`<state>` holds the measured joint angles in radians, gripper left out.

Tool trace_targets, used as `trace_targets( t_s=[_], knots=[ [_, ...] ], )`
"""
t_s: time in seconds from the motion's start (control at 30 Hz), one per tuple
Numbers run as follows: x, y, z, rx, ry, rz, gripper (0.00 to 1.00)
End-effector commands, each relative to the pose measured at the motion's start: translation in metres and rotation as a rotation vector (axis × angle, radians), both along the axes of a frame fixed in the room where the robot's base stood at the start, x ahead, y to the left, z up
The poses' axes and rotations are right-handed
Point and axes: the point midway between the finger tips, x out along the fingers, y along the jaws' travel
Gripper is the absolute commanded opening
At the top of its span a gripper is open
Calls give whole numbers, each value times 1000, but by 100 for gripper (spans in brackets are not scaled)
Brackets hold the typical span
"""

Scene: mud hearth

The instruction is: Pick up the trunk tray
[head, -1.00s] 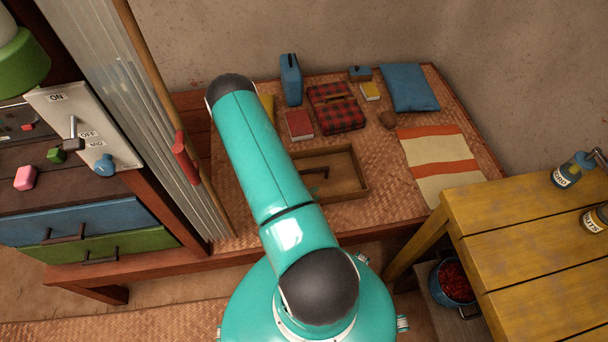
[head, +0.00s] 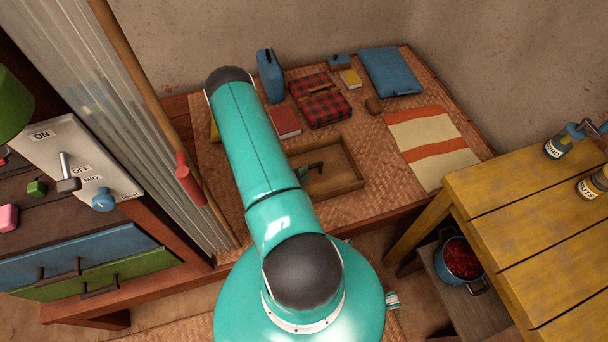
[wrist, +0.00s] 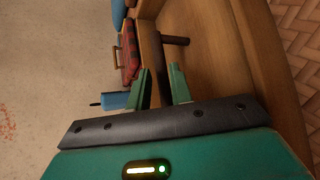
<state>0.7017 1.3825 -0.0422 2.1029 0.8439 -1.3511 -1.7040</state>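The trunk tray (head: 343,158) is a shallow open wooden box on the woven mat of the low bed, partly hidden behind my arm in the head view. A dark handle (head: 315,167) stands in it. In the wrist view the tray (wrist: 220,40) fills the upper right and its dark handle (wrist: 177,40) lies just beyond the fingertips. In the head view only a bit of green finger shows beside the handle.
A striped cloth (head: 425,130) lies right. A yellow table (head: 500,210) stands at the right, a drawer cabinet (head: 75,260) at the left.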

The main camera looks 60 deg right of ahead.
Motion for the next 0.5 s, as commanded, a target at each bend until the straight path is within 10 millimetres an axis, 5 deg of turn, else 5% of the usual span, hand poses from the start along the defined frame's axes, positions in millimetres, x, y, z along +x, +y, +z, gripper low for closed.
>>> trace_targets(
  t_s=[0.5],
  knots=[
    [0,-54,-23,-1,-1,-2,21]
  ],
)
